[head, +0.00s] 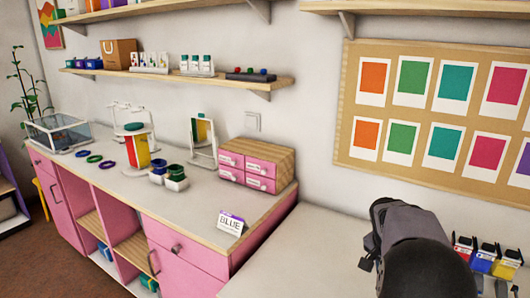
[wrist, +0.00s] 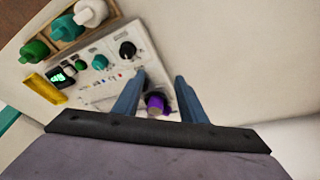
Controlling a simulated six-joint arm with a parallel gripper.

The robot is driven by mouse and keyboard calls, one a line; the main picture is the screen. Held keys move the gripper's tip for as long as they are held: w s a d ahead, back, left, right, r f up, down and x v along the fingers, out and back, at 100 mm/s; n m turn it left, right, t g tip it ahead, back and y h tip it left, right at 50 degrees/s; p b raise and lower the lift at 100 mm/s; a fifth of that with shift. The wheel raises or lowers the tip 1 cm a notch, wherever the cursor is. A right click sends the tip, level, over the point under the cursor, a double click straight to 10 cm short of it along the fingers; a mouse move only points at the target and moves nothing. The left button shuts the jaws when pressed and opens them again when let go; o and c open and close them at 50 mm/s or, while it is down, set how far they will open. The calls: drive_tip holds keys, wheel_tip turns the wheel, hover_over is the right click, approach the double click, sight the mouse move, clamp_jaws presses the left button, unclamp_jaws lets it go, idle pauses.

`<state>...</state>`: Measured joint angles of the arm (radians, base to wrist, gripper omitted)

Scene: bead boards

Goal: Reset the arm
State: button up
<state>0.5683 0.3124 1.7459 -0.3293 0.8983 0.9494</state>
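My gripper (wrist: 161,77) shows in the wrist view as two blue-grey fingers standing apart, with nothing held between them. A purple knob (wrist: 155,103) shows in the gap, closer to the finger bases in the picture. I cannot tell how far below the fingers it is. Past the fingertips lies a pale panel (wrist: 112,88) with a black knob (wrist: 127,50), a teal knob (wrist: 99,62) and a small green-lit display (wrist: 57,77). In the head view my dark arm fills the lower right, and its fingers cannot be made out.
Green and teal bottles (wrist: 62,27) stand in a wooden holder beside the panel. In the head view, coloured containers (head: 483,258) stand right of my arm. A BLUE card (head: 231,223) and pink drawer boxes (head: 257,165) stand left. The white surface (head: 300,262) between is clear.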

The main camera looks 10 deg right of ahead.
drive_tip(key=s+a+n+y+p, duration=0.25)
drive_tip(key=a+n, duration=0.45)
drive_tip(key=a, duration=0.9)
drive_tip(key=s+a+f+n+y+p, duration=0.1)
drive_tip(key=s+a+n+p, duration=0.3)
drive_tip(key=s+a+n, duration=0.65)
drive_tip(key=a+f+m+b, duration=0.2)
drive_tip(key=a+f+b, duration=0.1)
drive_tip(key=f+b, duration=0.9)
drive_tip(key=shift+s+a+f+b, duration=0.2)
drive_tip(key=shift+a+f+b, duration=0.05)
drive_tip(key=shift+a+b, duration=0.1)
wheel_tip(320, 180, up, 13)
drive_tip(key=p, duration=1.2)
drive_tip(key=shift+f+p, duration=0.2)
drive_tip(key=shift+p, duration=0.15)
